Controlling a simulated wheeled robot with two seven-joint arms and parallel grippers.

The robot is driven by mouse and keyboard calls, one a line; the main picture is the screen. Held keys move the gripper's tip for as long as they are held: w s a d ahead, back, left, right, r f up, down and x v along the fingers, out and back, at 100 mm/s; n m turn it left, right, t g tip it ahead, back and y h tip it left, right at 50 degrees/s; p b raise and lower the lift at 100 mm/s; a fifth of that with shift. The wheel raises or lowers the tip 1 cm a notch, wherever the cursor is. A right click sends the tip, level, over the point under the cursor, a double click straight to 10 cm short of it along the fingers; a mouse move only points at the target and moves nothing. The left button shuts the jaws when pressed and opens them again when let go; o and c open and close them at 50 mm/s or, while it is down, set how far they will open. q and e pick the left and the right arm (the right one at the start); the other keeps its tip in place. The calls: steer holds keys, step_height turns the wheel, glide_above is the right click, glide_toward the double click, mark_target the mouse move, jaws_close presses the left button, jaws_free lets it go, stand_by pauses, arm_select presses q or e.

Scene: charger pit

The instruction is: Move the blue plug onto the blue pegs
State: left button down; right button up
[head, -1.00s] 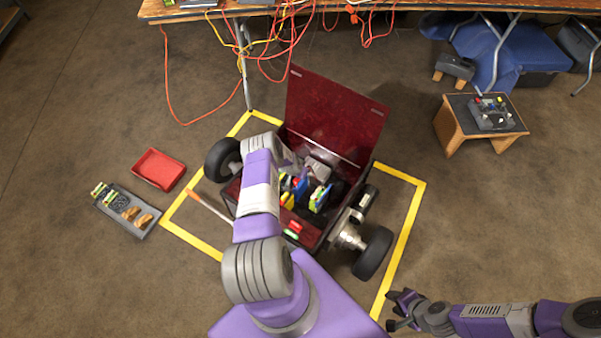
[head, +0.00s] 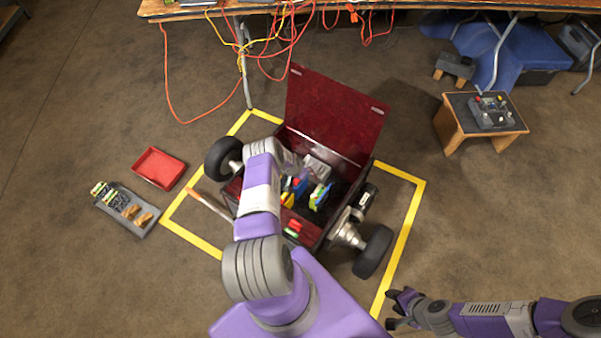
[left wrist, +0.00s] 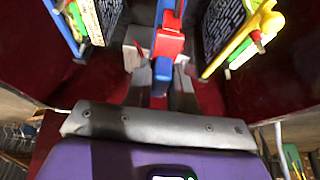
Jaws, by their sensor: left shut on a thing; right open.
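The blue plug (head: 299,187) is inside the open dark red case, held by my left gripper. In the left wrist view, the blue plug (left wrist: 161,72), with a red block on it, stands between the fingers of my left gripper (left wrist: 160,78), which is shut on it. In the head view my left arm reaches down into the case and partly hides the plug. The blue pegs cannot be made out. My right gripper (head: 392,310) is open and empty above the floor at the lower right.
The dark red case (head: 335,115), lid raised, stands between wheels inside a yellow floor outline. Yellow and green items sit near the plug. A red tray (head: 159,168) and grey tray (head: 146,230) lie left. A wooden stool (head: 450,128) bears a grey device (head: 493,112).

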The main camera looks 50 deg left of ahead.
mark_target(297, 179)
arm_select(q)
steer(key=shift+f, duration=0.65)
steer(key=c, duration=0.9)
jaws_free()
steer(key=shift+o, duration=0.2)
steer(key=p+v, duration=0.4)
steer(key=v, duration=0.2)
steer(key=shift+r, duration=0.35)
steer(key=shift+s+r, duration=0.3)
steer(key=shift+r, duration=0.1)
